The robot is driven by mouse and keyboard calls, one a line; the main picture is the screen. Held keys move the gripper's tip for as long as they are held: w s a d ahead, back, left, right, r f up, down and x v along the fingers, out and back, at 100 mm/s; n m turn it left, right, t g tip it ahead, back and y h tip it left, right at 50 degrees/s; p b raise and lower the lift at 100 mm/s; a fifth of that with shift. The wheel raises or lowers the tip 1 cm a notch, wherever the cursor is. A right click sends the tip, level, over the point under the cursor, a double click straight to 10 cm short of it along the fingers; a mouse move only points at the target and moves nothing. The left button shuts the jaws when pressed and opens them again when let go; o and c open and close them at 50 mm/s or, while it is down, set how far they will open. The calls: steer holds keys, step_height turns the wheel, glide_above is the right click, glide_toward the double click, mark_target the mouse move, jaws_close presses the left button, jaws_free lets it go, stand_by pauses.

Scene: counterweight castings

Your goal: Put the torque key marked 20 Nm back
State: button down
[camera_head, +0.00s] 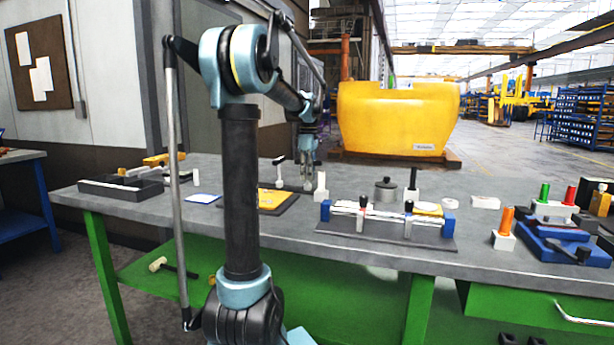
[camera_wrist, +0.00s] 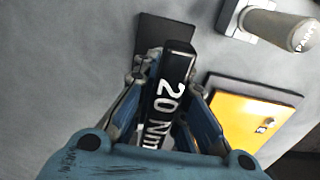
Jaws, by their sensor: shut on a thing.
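The torque key (camera_wrist: 172,92) is a black bar with white letters "20 Nm" facing the wrist camera. My gripper (camera_wrist: 166,100) is shut on it, with a blue-grey finger on each side. A dark flat rectangle (camera_wrist: 163,32) shows beyond the key's far end, against the grey bench top; I cannot tell whether the key touches it. In the head view my gripper (camera_head: 307,172) is over the back middle of the bench (camera_head: 340,262), behind the dark mat with the yellow plate. The key is too small to make out there.
The yellow plate (camera_wrist: 245,118) on its dark mat lies right of the key in the wrist view. In the head view, a rack with blue ends (camera_head: 325,211), a grey pot (camera_head: 386,189) and a dark tray (camera_head: 118,190) stand on the bench.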

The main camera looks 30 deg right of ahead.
steer(key=c, duration=1.6)
jaws_free()
step_height(320, 180, up, 12)
steer(key=shift+r, duration=0.1)
steer(key=o, duration=1.6)
step_height(320, 180, up, 12)
